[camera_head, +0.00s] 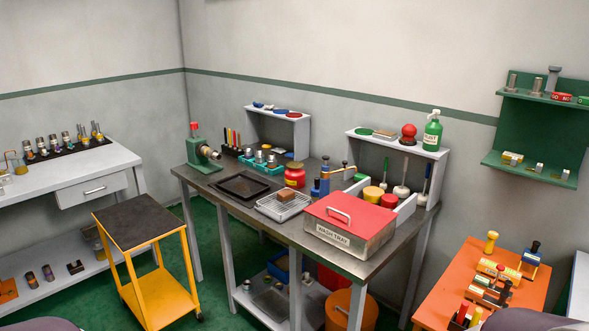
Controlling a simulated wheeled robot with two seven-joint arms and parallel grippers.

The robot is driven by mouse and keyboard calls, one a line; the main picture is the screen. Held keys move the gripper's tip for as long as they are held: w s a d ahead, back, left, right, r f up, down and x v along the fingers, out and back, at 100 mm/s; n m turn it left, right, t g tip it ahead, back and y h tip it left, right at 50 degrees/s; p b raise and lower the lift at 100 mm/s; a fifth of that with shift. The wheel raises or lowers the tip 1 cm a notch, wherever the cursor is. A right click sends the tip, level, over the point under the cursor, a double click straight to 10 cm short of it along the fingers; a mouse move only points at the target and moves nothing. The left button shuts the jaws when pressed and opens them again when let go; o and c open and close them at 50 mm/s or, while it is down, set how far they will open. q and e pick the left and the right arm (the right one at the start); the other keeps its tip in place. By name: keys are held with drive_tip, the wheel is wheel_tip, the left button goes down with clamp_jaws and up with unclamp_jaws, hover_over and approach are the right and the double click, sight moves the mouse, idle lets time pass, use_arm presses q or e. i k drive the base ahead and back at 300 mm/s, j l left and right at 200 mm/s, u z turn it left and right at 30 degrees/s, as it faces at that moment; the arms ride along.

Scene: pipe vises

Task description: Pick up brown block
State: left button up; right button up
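A small brown block (286,195) sits on a shallow silver tray (268,208) on the grey workbench (215,186). The block is in plain view near the middle of the picture, and nothing touches it from above. Neither of my grippers is in view. Only rounded grey parts, apparently of my own arms, show at the bottom left and bottom right edges.
A red-lidded wash tray (350,240) stands right of the block. A black tray (242,186) lies to its left, and a red jar (295,175) behind it. A yellow cart (160,290) and an orange table (445,290) flank the bench.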

sight(286, 196)
drive_tip(key=i+j+z, duration=0.15)
drive_tip(key=i+j, duration=0.5)
drive_tip(key=i, duration=0.4)
drive_tip(key=i+j+z, duration=0.15)
drive_tip(key=i+j, duration=0.6)
drive_tip(key=i, duration=0.3)
drive_tip(key=i+j+z, duration=0.15)
drive_tip(key=i+j, duration=0.75)
drive_tip(key=i, duration=0.05)
